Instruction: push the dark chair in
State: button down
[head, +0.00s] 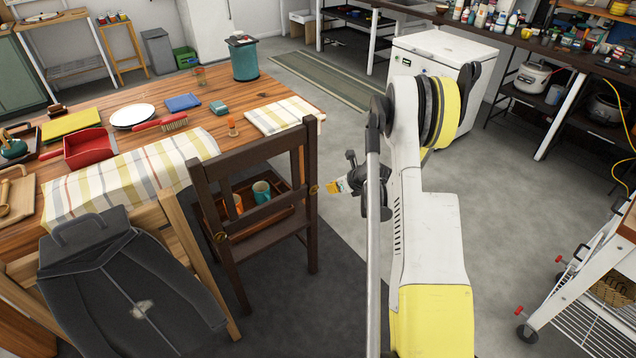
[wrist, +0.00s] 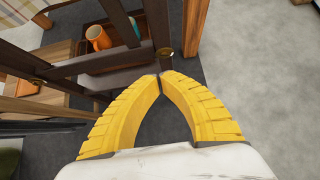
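The dark brown wooden chair (head: 254,240) stands at the near right part of the wooden table (head: 283,84), its slatted back towards me. A tray with an orange cup and a teal cup (head: 261,191) shows through its back slats. My gripper (head: 332,187) is just right of the chair's right back post. In the wrist view my gripper's yellow fingers (wrist: 160,76) meet at the tips with nothing seen between them. The chair (wrist: 120,78) lies just beyond the tips there; I cannot tell whether they touch it.
A second, light wooden chair (head: 178,238) with a dark jacket (head: 120,285) over it stands left of the dark chair. Floor right of the dark chair is clear. A white chest appliance (head: 440,55) stands behind my arm, and a wheeled cart (head: 590,275) at right.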

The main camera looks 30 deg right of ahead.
aim_at(311, 184)
jog(key=b+x, duration=0.1)
jog(key=x, duration=0.2)
jog(key=w+r+b+x, duration=0.1)
jog(key=b+x, duration=0.1)
jog(key=x, duration=0.2)
jog(key=b+x, duration=0.2)
jog(key=x, duration=0.2)
jog(key=shift+w, duration=0.35)
jog(key=shift+w+r, duration=0.15)
jog(key=shift+w, duration=0.4)
